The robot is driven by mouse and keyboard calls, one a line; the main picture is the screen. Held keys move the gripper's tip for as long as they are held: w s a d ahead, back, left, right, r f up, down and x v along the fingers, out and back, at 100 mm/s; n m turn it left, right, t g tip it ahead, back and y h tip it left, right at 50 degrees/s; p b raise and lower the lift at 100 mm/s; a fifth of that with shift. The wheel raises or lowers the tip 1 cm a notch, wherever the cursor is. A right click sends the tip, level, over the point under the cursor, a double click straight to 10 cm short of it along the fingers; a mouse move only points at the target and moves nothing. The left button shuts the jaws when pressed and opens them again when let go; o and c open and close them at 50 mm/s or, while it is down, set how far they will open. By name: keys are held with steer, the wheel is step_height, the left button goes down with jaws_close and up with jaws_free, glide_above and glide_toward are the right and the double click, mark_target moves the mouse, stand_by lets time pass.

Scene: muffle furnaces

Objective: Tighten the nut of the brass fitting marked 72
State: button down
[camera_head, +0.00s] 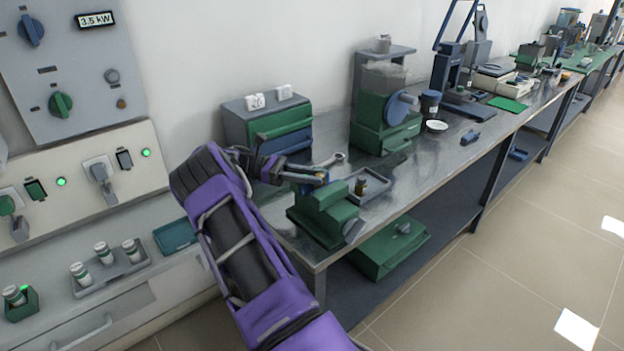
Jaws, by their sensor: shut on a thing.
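My gripper (277,168) is at the end of the purple arm, above the near end of the steel bench. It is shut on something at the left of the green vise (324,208). A silver spanner-like tool (331,160) with a round end shows just beyond the fingers; it appears to be the thing held, but the grip itself is too small to see clearly. A small brass-coloured piece (321,177) shows at the top of the vise, close to my fingertips. It may be the fitting; no marking 72 is legible, and its nut cannot be made out.
A grey tray (382,187) with a small brown item lies right of the vise. A drawer unit (268,124) and a green machine (384,106) stand behind. A green box (392,247) is on the lower shelf. The floor right of the bench is clear.

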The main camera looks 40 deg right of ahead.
steer(key=shift+r, duration=0.1)
stand_by(0.3)
steer(key=c, duration=0.6)
jaws_free()
steer(key=shift+c, duration=0.2)
step_height(320, 180, up, 10)
steer(key=p, duration=0.1)
steer(key=shift+p, duration=0.3)
